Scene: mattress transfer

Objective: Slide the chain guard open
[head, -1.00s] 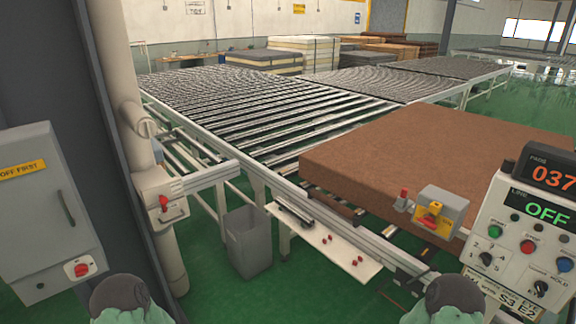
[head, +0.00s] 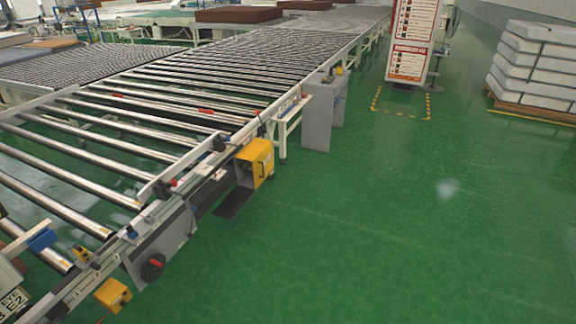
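No part carries a readable chain guard label, so I cannot tell for certain which one it is. A grey side plate (head: 165,240) with a round black knob (head: 153,267) is fixed along the near side of the roller conveyor (head: 150,150), at lower left in the head view. A yellow box-shaped housing (head: 258,160) sits on the same rail, farther along. A smaller yellow box (head: 113,295) hangs lower down near the bottom edge. Neither of my grippers is in view.
A grey cabinet (head: 318,115) stands against the conveyor's side. A red-and-white sign board (head: 410,40) stands on a taped floor patch. Stacked white mattresses (head: 535,70) stand at the far right. The green floor (head: 400,220) between is clear.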

